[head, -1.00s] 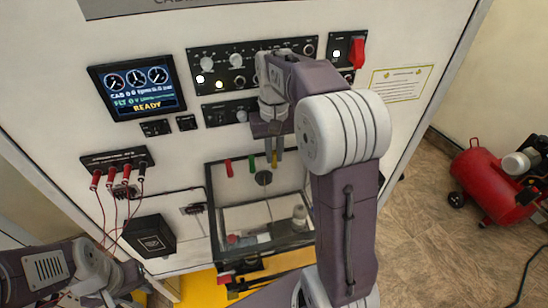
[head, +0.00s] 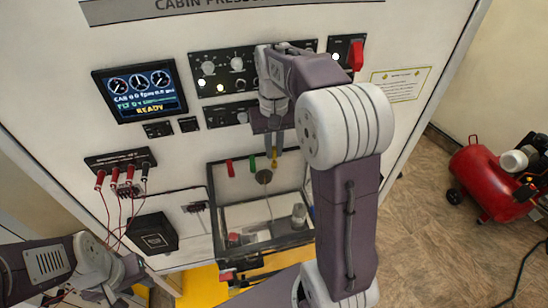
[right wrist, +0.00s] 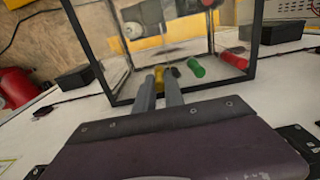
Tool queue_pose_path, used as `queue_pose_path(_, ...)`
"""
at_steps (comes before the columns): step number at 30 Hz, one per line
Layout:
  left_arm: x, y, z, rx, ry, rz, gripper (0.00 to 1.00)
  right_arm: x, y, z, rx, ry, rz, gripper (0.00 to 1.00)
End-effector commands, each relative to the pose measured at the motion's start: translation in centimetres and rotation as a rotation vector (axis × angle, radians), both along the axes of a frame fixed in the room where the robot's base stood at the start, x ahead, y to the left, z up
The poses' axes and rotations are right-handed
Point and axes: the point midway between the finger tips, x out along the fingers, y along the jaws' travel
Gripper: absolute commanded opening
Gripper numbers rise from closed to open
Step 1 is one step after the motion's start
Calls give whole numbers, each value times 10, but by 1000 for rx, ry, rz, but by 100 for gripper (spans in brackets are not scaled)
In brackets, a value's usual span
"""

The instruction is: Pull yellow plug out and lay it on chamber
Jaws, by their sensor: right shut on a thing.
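The chamber (head: 216,226) is a clear box with a dark frame at the lower front of the white panel. A red plug (head: 229,168), a green plug (head: 252,166) and the yellow plug (head: 274,161) stand in a row at its upper part. My right gripper (head: 273,150) is shut on the yellow plug, which also shows between the fingertips in the right wrist view (right wrist: 161,76). Whether the plug still sits in its hole cannot be told. My left gripper (head: 130,272) is low at the left, away from the plugs; its jaws are not clear.
Red cables (head: 107,205) hang from a socket strip left of the chamber, above a black box (head: 152,234). Knobs and a screen (head: 140,90) are above. A red compressor (head: 488,180) stands on the floor at right.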

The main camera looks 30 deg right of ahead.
Motion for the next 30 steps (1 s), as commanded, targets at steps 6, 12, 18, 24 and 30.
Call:
queue_pose_path(6, 0, 0, -8, 0, 0, 0, 36, -11, 8, -2, 0, 0, 0, 0)
queue_pose_path(12, 0, 0, -13, 0, 0, 0, 36, -22, 15, -1, 0, -1, 2, 0)
queue_pose_path(18, 0, 0, -18, 0, 0, 0, 36, -32, 22, -1, 0, 0, 1, 0)
queue_pose_path(24, 0, 0, -22, 0, 0, 0, 36, -42, 29, -1, 0, 0, 1, 0)
queue_pose_path(30, 0, 0, -26, 0, 0, 0, 36, -52, 36, -1, 0, 0, 1, 0)
